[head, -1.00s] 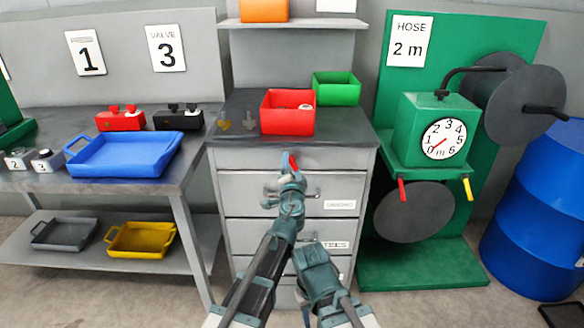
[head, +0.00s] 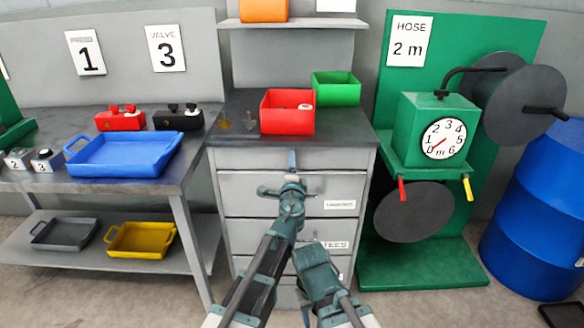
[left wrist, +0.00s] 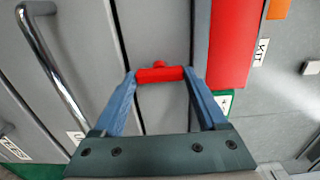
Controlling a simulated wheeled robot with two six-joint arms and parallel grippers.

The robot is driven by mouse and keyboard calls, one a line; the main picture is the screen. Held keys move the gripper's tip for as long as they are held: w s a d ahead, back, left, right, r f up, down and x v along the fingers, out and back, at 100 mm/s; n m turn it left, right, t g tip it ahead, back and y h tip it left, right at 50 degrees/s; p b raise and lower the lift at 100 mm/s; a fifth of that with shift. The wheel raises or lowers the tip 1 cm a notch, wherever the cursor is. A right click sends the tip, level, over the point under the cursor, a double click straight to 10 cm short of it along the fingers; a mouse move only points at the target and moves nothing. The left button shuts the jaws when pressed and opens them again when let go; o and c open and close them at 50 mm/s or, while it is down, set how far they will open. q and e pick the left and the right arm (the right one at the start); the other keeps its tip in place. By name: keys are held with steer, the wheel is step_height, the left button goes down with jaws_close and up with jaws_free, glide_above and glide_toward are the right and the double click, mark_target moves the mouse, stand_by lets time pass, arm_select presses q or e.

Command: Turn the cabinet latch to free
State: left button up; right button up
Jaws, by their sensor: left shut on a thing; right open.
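The cabinet latch (left wrist: 159,74) is a red bar with a small round knob behind it, in the left wrist view. It lies between the two blue fingertips of my left gripper (left wrist: 161,77), which is shut on it. The bar crosses the dark seam in the grey front. In the head view, my left gripper (head: 292,161) is at the top of the grey drawer cabinet (head: 235,160) and hides the latch. My right gripper (head: 316,262) is open and low in front of the cabinet, away from the latch; its fingertips are hard to make out.
A red bin (head: 287,123) and a green bin (head: 337,88) stand on the cabinet top. A metal drawer handle (left wrist: 54,65) runs beside the latch. A bench with a blue tray (head: 125,158) is at left, a green hose stand (head: 420,262) at right.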

stand_by(0.4)
arm_select(q)
steer(key=o, duration=1.3)
steer(key=shift+s, duration=0.1)
